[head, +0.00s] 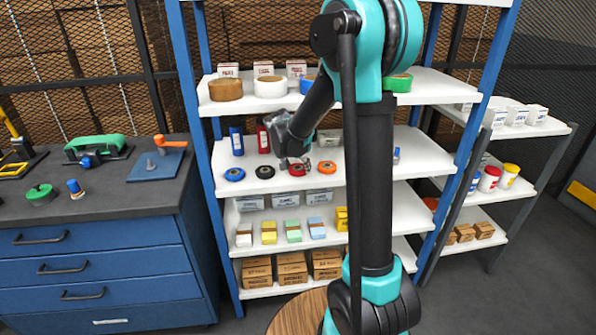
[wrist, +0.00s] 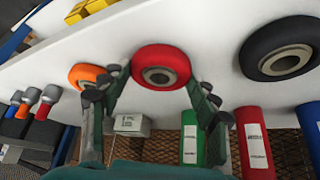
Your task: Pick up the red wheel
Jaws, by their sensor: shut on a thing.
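The red wheel (head: 297,171) is on the middle white shelf (head: 250,187), in a row with other wheels. In the wrist view the red wheel (wrist: 161,58) is upper centre, with a grey hub and a dark centre hole. My gripper (wrist: 162,84) has one finger on each side of it and is shut on it. In the head view my gripper (head: 294,162) comes down at the wheel from above, and the wheel's upper part is partly hidden. I cannot tell whether the wheel touches the shelf.
A black wheel (wrist: 278,54) and an orange wheel (wrist: 88,77) flank it. A blue wheel (head: 234,174) lies further left. Red and blue bottles (head: 237,141) stand behind. Shelf boards lie above and below. A workbench (head: 100,190) is at left.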

